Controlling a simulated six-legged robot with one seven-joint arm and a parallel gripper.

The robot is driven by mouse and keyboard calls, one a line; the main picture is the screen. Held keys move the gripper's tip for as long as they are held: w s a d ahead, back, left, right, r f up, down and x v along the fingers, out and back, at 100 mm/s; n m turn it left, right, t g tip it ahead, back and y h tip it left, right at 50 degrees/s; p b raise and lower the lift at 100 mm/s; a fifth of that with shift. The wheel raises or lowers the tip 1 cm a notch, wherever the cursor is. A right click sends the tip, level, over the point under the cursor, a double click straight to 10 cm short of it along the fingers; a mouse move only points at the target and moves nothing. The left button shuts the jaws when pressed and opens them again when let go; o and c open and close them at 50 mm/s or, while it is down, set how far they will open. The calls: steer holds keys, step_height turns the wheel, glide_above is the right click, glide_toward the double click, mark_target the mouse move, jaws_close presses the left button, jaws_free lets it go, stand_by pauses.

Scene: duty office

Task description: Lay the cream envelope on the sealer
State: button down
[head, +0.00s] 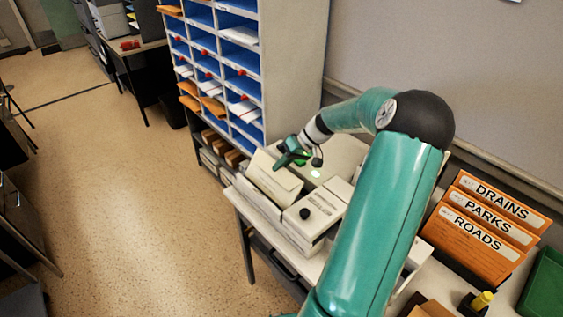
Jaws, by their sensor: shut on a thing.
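My gripper (287,158) is shut on the cream envelope (272,180) at its upper edge. The envelope hangs tilted, with its broad face and flap line toward the camera. A pale boxy machine with a black knob (321,202), which looks like the sealer, stands on the table to the right of the envelope. A small green light glows on a pale surface just behind it. The envelope's lower edge is close to the pale boxes at the table's left end; I cannot tell whether it touches them. My arm hides part of the table to the right.
A blue pigeonhole rack (262,75) with envelopes stands behind the table (312,268). Orange folders marked DRAINS, PARKS and ROADS (471,240) stand at the right, near a green tray (545,285). A wall rises behind. Open floor (125,210) lies to the left.

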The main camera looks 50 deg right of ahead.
stand_by(0.3)
steer(key=c, duration=1.5)
jaws_free()
steer(key=v, duration=1.4)
steer(key=shift+f, duration=0.1)
